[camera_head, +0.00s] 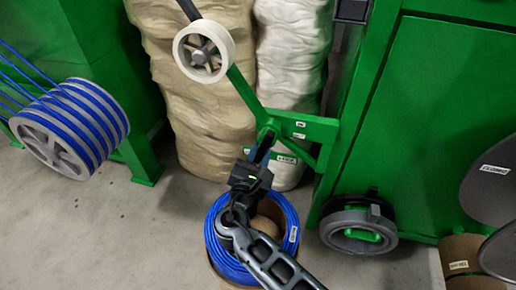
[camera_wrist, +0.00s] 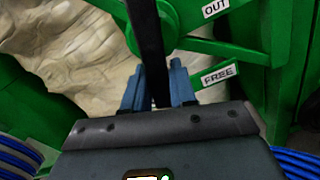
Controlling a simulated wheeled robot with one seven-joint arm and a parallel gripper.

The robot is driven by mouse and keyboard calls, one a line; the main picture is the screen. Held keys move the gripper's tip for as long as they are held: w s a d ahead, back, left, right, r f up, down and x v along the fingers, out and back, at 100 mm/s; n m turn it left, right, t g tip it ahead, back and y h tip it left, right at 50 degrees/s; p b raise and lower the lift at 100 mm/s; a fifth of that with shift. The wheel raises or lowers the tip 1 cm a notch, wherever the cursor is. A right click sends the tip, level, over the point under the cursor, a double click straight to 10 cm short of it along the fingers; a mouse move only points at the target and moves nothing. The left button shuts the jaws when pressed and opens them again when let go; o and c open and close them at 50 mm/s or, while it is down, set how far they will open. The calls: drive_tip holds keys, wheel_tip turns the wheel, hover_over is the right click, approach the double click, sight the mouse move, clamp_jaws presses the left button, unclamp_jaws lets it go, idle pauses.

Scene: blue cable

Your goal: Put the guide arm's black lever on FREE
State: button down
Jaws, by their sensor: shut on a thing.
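The green guide arm (camera_head: 250,97) carries a pale wheel (camera_head: 203,51) and joins a green bracket near the middle of the head view. The black lever (camera_wrist: 147,40) runs down from the top of the wrist view, between the blue fingertips of my gripper (camera_wrist: 156,88). My gripper is shut on it; in the head view the gripper (camera_head: 260,152) is just below the pivot and covers much of the lever. A FREE label (camera_wrist: 218,74) is to the right of the lever, apart from it. An OUT label (camera_wrist: 216,8) is above FREE.
A blue cable coil (camera_head: 218,240) lies below my gripper. A spool of blue cable (camera_head: 75,125) is at left. Large wrapped sacks (camera_head: 195,90) stand behind the guide arm. A green cabinet (camera_head: 450,110) and a grey caster-like wheel (camera_head: 358,228) are at right. Floor is clear at lower left.

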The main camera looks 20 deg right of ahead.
drive_tip(key=n+p, duration=0.3)
drive_tip(key=s+d+n+p, duration=0.1)
drive_tip(key=n+p, duration=0.2)
drive_tip(key=p, duration=0.1)
drive_tip(key=s+d+n+p, duration=0.1)
drive_tip(key=n+p, duration=0.2)
drive_tip(key=p, duration=0.1)
drive_tip(key=shift+d+r, duration=0.1)
drive_tip(key=shift+d, duration=0.05)
idle(0.3)
drive_tip(key=c, duration=1)
unclamp_jaws()
drive_tip(key=p+v, duration=0.1)
drive_tip(key=v, duration=0.6)
drive_tip(key=shift+s+a, duration=0.25)
drive_tip(key=shift+s, duration=0.05)
